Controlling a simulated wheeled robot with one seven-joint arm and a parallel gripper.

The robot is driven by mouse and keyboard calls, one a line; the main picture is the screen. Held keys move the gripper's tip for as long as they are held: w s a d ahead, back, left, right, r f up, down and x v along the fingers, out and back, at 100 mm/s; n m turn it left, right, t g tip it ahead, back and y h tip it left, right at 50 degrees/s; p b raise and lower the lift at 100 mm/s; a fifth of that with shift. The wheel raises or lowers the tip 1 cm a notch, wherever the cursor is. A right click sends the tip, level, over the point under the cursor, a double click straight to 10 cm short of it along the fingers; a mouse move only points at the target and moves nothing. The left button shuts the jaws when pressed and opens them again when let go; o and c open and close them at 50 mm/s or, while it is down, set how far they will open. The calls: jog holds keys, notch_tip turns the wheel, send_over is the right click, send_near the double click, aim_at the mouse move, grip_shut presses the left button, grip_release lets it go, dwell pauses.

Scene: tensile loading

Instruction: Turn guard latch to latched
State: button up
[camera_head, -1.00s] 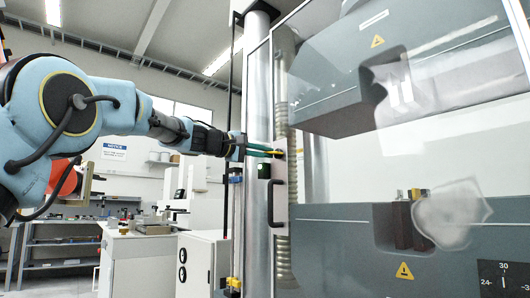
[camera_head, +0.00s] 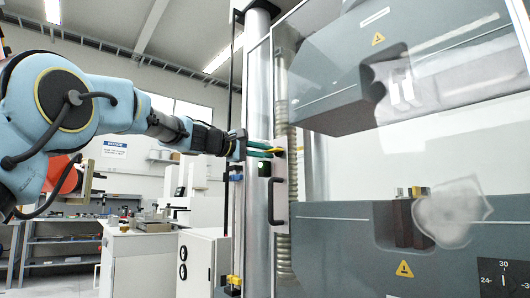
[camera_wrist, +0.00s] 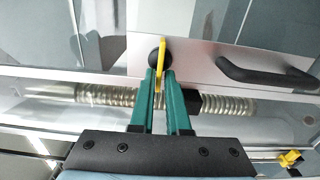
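The guard latch is a yellow lever (camera_wrist: 160,62) on a dark round pivot, mounted on a pale plate of the machine's guard door. In the wrist view it points along my fingers. In the head view the latch (camera_head: 275,151) sits at the plate's top, tilted slightly up to the right. My gripper (camera_wrist: 160,76) has two green fingers, one on each side of the lever, closed in close around it. It also shows in the head view (camera_head: 268,149), reaching in from the left.
A black door handle (camera_wrist: 265,75) stands beside the latch; in the head view it is below the latch (camera_head: 271,202). A steel column (camera_head: 258,100) and a ribbed screw cover (camera_head: 283,240) are close by. The clear guard door spans the right side.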

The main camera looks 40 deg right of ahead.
jog(key=o, duration=0.3)
jog(key=a+b, duration=0.1)
jog(key=a, duration=0.2)
jog(key=a+b, duration=0.1)
jog(key=a, duration=0.3)
jog(key=a+b, duration=0.1)
jog(key=a, duration=0.2)
jog(key=shift+w+a, duration=0.3)
jog(key=shift+a, duration=0.1)
